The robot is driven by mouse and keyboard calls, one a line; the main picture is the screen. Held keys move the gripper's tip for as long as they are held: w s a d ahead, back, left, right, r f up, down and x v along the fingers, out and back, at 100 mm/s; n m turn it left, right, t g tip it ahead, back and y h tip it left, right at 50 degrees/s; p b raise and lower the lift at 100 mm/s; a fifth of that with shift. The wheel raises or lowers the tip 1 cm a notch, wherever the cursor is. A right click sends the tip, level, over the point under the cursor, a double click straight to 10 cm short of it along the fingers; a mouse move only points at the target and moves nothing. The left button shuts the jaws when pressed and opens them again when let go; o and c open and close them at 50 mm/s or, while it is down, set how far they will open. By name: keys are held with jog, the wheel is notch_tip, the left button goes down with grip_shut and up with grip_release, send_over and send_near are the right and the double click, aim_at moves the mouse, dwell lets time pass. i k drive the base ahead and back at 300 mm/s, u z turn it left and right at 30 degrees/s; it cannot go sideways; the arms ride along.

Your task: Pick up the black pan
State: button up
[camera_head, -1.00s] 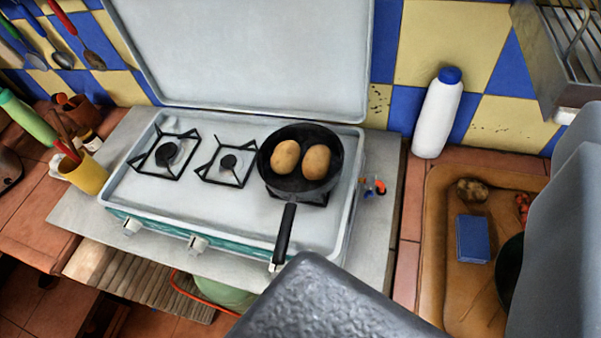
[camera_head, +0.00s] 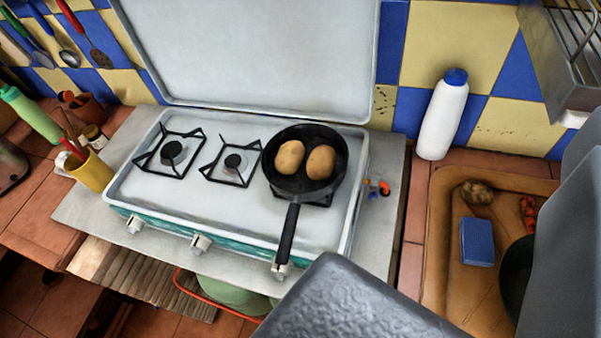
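The black pan (camera_head: 304,188) sits on the right burner of the gas stove (camera_head: 150,205), with two brown potatoes (camera_head: 305,160) in it. Its black handle (camera_head: 288,235) points toward the front edge of the stove. My gripper (camera_head: 455,205) shows as two grey parts, one at the bottom middle and one at the right edge. They stand wide apart with nothing held between them. The near part is just right of the handle's end in the picture, apart from the pan as far as I can tell.
The stove's raised lid (camera_head: 250,50) stands behind the pan. A white bottle (camera_head: 442,118) stands to the right. A brown tray (camera_head: 440,225) holds a blue box (camera_head: 477,242) and a partly hidden dark round object (camera_head: 514,275). A yellow cup (camera_head: 90,170) stands at left.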

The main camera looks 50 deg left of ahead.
aim_at(298, 187)
jog(key=z, duration=1.5)
jog(key=k, duration=1.4)
jog(key=u, duration=1.9)
jog(key=i, duration=1)
jog(key=z, duration=0.1)
